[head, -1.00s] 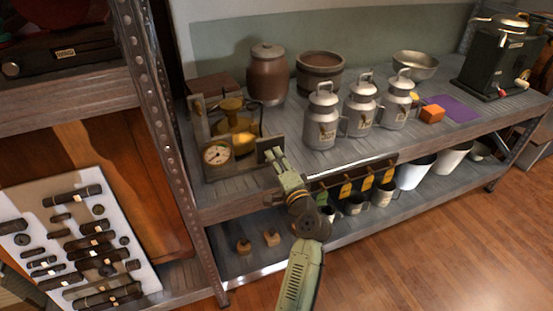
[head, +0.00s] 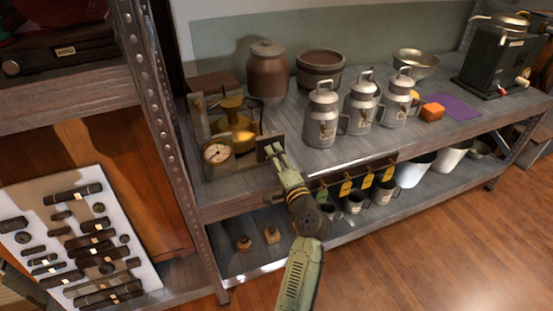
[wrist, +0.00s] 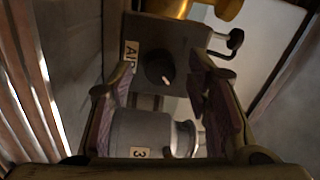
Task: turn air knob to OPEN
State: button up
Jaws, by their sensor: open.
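The dark round air knob (wrist: 160,68) with a pale pointer mark shows in the wrist view, on a grey panel (wrist: 178,35). A pale label reading "AI", its end cut off or hidden, is beside the knob on the left. The pointer slants toward the lower right of the picture. My gripper (wrist: 167,100) is open, its fingers to the left and right of the knob, with nothing held. In the head view my gripper (head: 276,155) is at the right side of the brass device with a gauge (head: 217,153). The knob itself cannot be made out there.
A grey cylinder (wrist: 138,132) labelled "3" shows below the knob in the wrist view. In the head view, several metal cans (head: 321,115) stand right of my gripper on the shelf (head: 340,163). Yellow tags (head: 345,188) hang below its edge. A metal post (head: 165,130) rises at left.

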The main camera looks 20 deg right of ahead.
jog(key=s, duration=1.2)
jog(key=shift+d+f, duration=0.2)
jog(key=shift+f, duration=0.1)
